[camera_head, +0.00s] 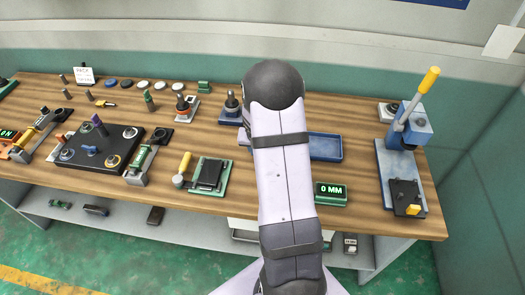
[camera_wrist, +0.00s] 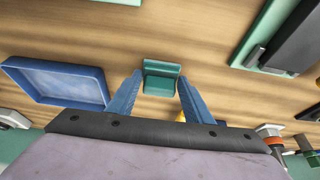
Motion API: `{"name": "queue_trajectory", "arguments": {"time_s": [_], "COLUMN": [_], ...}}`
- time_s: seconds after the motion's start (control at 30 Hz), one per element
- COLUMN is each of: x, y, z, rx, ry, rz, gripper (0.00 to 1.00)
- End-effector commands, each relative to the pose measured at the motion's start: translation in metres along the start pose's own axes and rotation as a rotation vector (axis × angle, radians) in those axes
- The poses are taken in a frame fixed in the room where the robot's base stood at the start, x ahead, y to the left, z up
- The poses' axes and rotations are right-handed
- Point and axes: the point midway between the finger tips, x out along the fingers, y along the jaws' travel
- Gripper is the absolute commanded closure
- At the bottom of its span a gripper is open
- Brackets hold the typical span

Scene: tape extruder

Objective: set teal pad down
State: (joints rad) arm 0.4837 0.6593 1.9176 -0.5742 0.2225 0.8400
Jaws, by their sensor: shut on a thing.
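The teal pad (camera_wrist: 161,80) shows in the wrist view as a small teal block with a raised edge, between the two blue fingers of my gripper (camera_wrist: 160,84). The gripper is shut on the pad. The pad is over bare wooden table; I cannot tell whether its underside touches the wood. In the head view my arm hides both the gripper and the held pad.
A blue tray (camera_head: 325,147) lies right of my arm, with a green 0 MM display (camera_head: 331,193) in front. A green board with a black block (camera_head: 208,175) lies to the left. A lever press (camera_head: 405,150) stands far right. Bare wood (camera_wrist: 200,45) surrounds the pad.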

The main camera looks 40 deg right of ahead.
Motion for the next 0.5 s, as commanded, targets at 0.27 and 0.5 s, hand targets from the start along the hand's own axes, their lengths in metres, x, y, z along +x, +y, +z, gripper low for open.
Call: {"name": "queue_trajectory", "arguments": {"time_s": [0.27,0.5], "x": [0.0016,0.0006], "y": [0.0001,0.0001], "z": [0.0008,0.0003], "rx": [0.0,0.0], "ry": [0.0,0.0], "rz": [0.0,0.0], "gripper": [0.35,0.35]}}
